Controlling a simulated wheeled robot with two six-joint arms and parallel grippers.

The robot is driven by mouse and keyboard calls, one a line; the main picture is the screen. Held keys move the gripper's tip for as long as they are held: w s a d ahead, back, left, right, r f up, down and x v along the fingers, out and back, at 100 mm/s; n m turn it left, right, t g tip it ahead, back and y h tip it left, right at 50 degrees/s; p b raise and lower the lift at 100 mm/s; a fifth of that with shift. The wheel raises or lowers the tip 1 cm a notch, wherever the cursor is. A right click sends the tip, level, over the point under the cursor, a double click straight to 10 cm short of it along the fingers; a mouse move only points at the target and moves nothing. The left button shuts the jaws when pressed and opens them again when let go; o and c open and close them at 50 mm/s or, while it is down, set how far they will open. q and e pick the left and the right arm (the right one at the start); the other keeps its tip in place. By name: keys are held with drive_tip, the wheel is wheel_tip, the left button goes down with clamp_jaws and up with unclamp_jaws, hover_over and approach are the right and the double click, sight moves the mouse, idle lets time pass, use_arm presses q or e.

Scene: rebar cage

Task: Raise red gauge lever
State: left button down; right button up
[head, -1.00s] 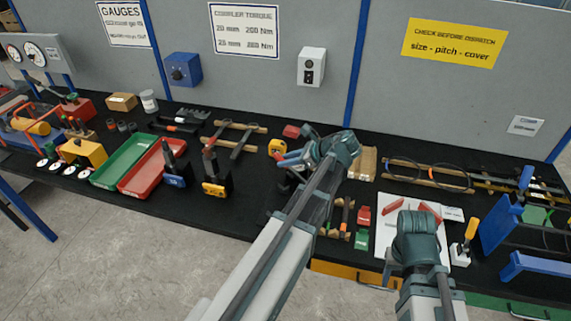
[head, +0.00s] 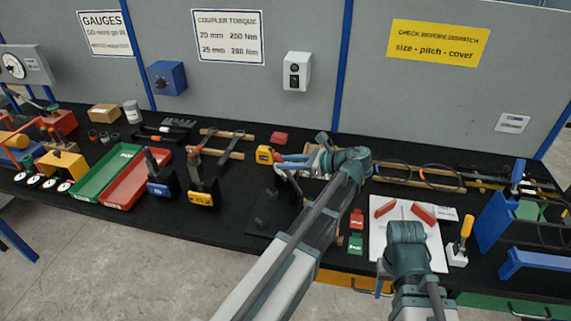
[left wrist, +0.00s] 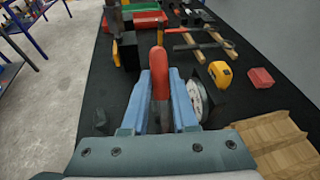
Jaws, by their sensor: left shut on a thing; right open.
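The red lever (left wrist: 159,88) stands upright between the blue fingers of my left gripper (left wrist: 160,100) in the left wrist view, and the gripper is shut on it. A round white dial (left wrist: 198,98) stands just to the right of the fingers. In the head view my left gripper (head: 295,162) is over the middle of the bench, to the right of a yellow tape measure (head: 264,155). It largely hides the lever there. My right gripper (head: 386,266) is low near the bench's front edge, by a white board (head: 378,236); its fingers are mostly hidden behind its wrist.
Clamp-like tools with blue (head: 160,190) and yellow (head: 203,198) bases stand left of my left gripper. Green (head: 100,178) and red (head: 128,185) trays lie farther left. A tan block (left wrist: 270,145) is close right in the wrist view. A blue stand (head: 500,220) is at the right.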

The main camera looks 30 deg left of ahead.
use_arm(q)
drive_tip(key=c, duration=0.7)
unclamp_jaws()
drive_tip(key=shift+d, duration=0.1)
drive_tip(key=shift+p+v, duration=2.3)
drive_tip(key=shift+v, duration=4.6)
